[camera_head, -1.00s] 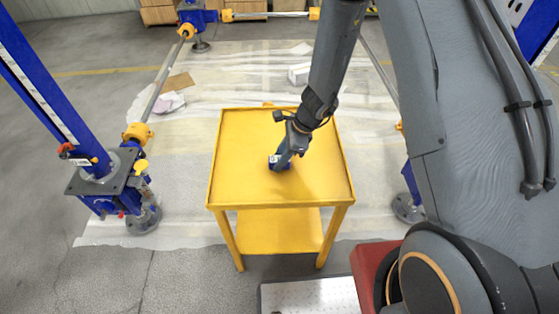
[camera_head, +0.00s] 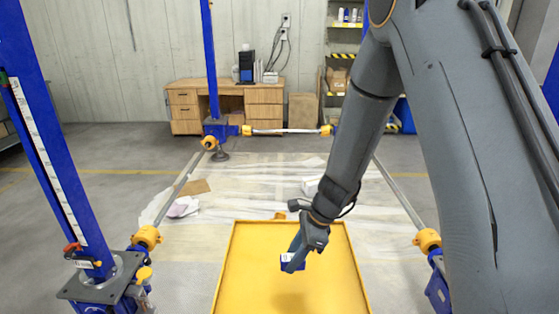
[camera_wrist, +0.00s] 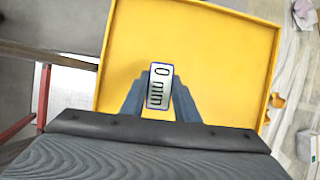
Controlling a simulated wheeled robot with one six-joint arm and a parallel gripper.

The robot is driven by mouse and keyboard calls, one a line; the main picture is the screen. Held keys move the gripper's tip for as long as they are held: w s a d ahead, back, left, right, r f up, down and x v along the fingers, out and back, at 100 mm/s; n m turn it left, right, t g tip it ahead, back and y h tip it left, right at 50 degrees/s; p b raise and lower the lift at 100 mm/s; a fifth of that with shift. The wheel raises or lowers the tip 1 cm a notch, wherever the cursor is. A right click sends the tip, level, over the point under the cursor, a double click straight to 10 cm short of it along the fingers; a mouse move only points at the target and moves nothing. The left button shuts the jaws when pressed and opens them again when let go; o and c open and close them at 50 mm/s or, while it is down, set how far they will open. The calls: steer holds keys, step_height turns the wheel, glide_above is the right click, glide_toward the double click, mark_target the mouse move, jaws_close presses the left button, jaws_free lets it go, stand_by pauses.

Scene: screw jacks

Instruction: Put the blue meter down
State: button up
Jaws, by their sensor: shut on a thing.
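The blue meter (camera_head: 292,262) is a small blue box with a white face. In the wrist view its display (camera_wrist: 159,87) reads "0 mm". My gripper (camera_head: 297,252) points down and is shut on the meter; in the wrist view its two grey-blue fingers (camera_wrist: 160,100) press on either side of it. Both are over the yellow cart's top tray (camera_head: 262,290). A soft shadow lies on the tray below the meter. I cannot tell the exact gap between meter and tray.
The tray has a low raised rim and is otherwise empty. Blue jack posts (camera_head: 50,160) with yellow-jointed bars frame the area. A wooden desk (camera_head: 188,105) stands at the back wall. A white box (camera_head: 311,187) and scraps lie on the floor sheeting behind the cart.

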steer(key=shift+d+f+n+g, duration=0.3)
steer(key=shift+n+g, duration=0.1)
steer(key=shift+n, duration=0.3)
steer(key=d+f+n+g, duration=0.1)
steer(key=d+n, duration=0.1)
steer(key=n, duration=0.1)
steer(key=d+f+n+g+h, duration=0.1)
steer(key=d+n, duration=0.1)
steer(key=n, duration=0.1)
steer(key=s+d+f+n+g+h, duration=0.1)
steer(key=d+n, duration=0.1)
steer(key=n, duration=0.1)
steer(key=shift+d+f, duration=0.15)
steer(key=shift+d, duration=0.05)
steer(key=d+n+h, duration=0.1)
steer(key=d+n, duration=0.1)
steer(key=d+f+n+h, duration=0.1)
steer(key=d+n, duration=0.2)
steer(key=d+n+g, duration=0.1)
steer(key=d+n, duration=0.1)
steer(key=d, duration=0.1)
steer(key=shift+f+h, duration=0.35)
steer(key=shift+h, duration=0.05)
